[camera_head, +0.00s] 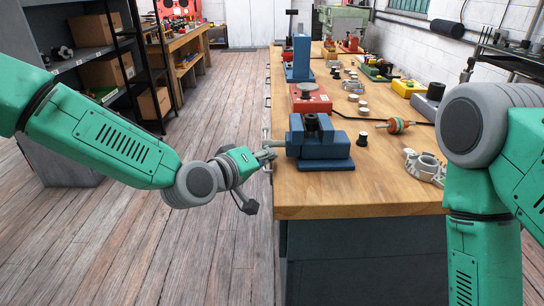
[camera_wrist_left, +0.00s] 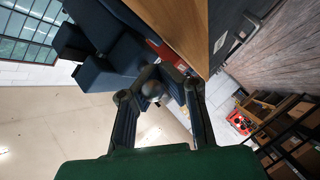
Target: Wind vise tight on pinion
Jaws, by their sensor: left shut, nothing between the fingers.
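The blue vise (camera_head: 320,150) sits at the near left edge of the wooden bench. A small dark part (camera_head: 311,122), perhaps the pinion, stands between its jaws; I cannot tell how firmly it is held. A grey handle (camera_head: 272,143) sticks out past the bench edge on the vise's left side. My left gripper (camera_head: 264,156) is at this handle, its fingers shut with nothing between them. In the left wrist view the fingers close together near a grey rounded end (camera_wrist_left: 152,89), with the vise (camera_wrist_left: 105,62) behind. My right gripper is out of view; only my right arm shows.
A red stand (camera_head: 309,103) is just behind the vise. An orange-and-green rotor (camera_head: 396,125), a black cap (camera_head: 362,139) and a grey housing (camera_head: 424,166) lie to the right. Shelves (camera_head: 85,55) stand at the left. The bench front is clear.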

